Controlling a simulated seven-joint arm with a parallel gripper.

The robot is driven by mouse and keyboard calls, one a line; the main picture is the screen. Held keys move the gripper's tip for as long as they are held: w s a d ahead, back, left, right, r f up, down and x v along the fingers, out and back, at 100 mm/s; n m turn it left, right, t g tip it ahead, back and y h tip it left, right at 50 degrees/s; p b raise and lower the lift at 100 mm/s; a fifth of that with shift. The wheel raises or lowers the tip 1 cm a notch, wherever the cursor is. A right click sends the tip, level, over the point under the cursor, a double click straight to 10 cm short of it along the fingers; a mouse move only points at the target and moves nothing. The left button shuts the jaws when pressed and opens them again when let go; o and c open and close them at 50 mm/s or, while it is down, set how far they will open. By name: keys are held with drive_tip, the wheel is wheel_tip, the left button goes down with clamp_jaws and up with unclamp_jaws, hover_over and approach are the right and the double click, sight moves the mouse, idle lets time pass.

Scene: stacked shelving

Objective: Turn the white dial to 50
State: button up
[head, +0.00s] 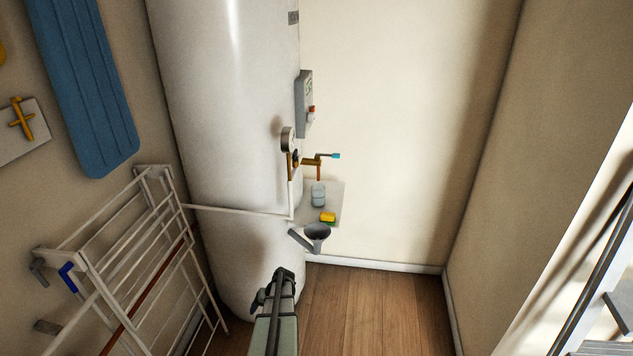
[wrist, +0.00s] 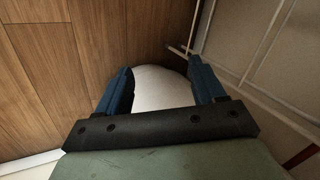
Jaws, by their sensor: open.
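A tall white tank (head: 225,130) stands against the wall in the head view. A grey control box (head: 304,103) is on its right side, seen nearly edge-on, with a small red-orange and white part (head: 312,112) on its face. I cannot make out a white dial or any number clearly. My gripper (head: 279,283) is low in front of the tank, well below the box. In the wrist view my gripper (wrist: 160,67) has its two blue fingers apart with nothing held; the white tank base (wrist: 160,88) shows between and beyond them.
A small shelf (head: 334,197) holds a jar (head: 318,195) and yellow-green sponge (head: 328,217). A drying rack (head: 125,260) stands left. Wooden floor (head: 370,310) at right is clear.

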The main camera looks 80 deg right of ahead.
sight(314, 117)
drive_tip(key=s+d+r+m+h, duration=0.1)
drive_tip(key=s+d+r+h, duration=0.2)
drive_tip(key=s+d, duration=1.5)
drive_tip(key=s+d+r+h, duration=0.3)
drive_tip(key=s+d+h, duration=0.1)
drive_tip(key=s+d, duration=1.4)
drive_tip(key=d+r+n+t, duration=0.2)
drive_tip(key=d+r, duration=0.2)
drive_tip(key=r, duration=0.6)
drive_tip(key=d+r+n+t, duration=0.25)
drive_tip(key=d+r, duration=0.25)
drive_tip(key=r, duration=0.4)
drive_tip(key=w+r+n+t+y, duration=0.25)
drive_tip(key=r+n, duration=0.25)
drive_tip(key=r, duration=0.7)
drive_tip(key=w+a+r+n+t+y, duration=0.1)
drive_tip(key=w+r+n+t+y, duration=0.2)
drive_tip(key=r, duration=0.8)
drive_tip(key=w+r+n+t+y, duration=0.1)
drive_tip(key=w+r+n+t, duration=0.4)
drive_tip(key=r, duration=0.7)
drive_tip(key=w+g, duration=0.1)
drive_tip(key=w, duration=0.5)
drive_tip(key=w+n+g, duration=0.1)
drive_tip(key=w, duration=0.5)
drive_tip(key=shift+a+f, duration=0.1)
drive_tip(key=shift+f, duration=0.1)
